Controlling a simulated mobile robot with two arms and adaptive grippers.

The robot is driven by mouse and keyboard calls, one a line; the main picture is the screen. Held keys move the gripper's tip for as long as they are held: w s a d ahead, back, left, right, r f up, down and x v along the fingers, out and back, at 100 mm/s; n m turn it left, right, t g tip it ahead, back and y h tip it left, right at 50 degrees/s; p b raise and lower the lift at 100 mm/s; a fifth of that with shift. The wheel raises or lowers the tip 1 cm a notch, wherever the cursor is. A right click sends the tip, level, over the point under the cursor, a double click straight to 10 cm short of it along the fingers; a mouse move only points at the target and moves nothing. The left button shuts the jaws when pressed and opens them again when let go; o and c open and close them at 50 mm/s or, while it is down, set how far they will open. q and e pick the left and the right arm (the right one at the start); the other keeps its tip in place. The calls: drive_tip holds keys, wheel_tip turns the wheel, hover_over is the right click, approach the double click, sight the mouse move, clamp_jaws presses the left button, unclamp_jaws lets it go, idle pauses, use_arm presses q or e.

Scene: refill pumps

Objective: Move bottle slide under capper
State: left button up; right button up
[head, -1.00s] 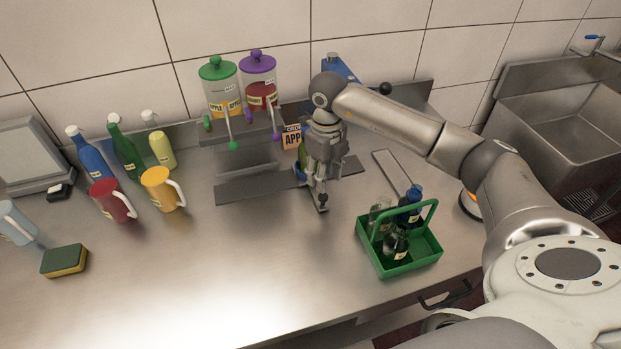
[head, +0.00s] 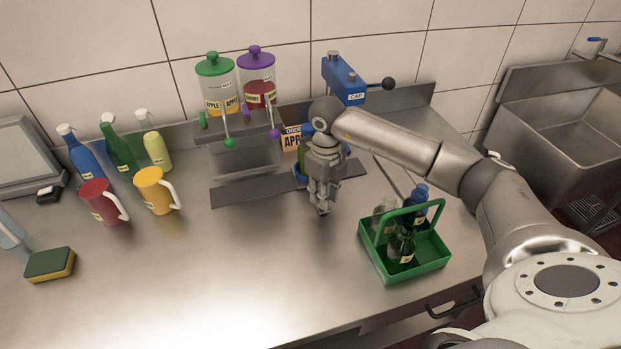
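The blue capper (head: 345,80), labelled CAP, stands at the back against the wall, with a dark lever knob on its right. A dark flat rail (head: 245,194) runs along the counter below the dispensers toward the capper. I take it for the track of the bottle slide. A bottle (head: 302,163), partly hidden by my gripper, stands near the rail's right part, beside an order card (head: 291,141). My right gripper (head: 322,210) points down just in front of the rail. Its fingers look close together, but their gap is unclear. My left gripper is out of view.
Two dispensers, green-lidded (head: 218,85) and purple-lidded (head: 257,77), stand at the back. A green caddy (head: 412,262) with bottles is at right front. Several bottles, a red jug (head: 101,202), a yellow jug (head: 155,191) and a sponge (head: 50,264) are left. The middle front counter is clear.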

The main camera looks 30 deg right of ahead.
drive_tip(key=shift+c, duration=0.9)
drive_tip(key=shift+s+d+b, duration=0.35)
drive_tip(key=shift+s+d, duration=0.05)
drive_tip(key=shift+d, duration=1.3)
drive_tip(key=shift+s+d+b, duration=0.35)
drive_tip(key=shift+s+d, duration=0.1)
drive_tip(key=shift+d, duration=1.3)
drive_tip(key=shift+s+d+b, duration=0.35)
drive_tip(key=shift+s+d, duration=0.05)
drive_tip(key=shift+d, duration=1.3)
drive_tip(key=o, duration=0.9)
wheel_tip(320, 180, up, 12)
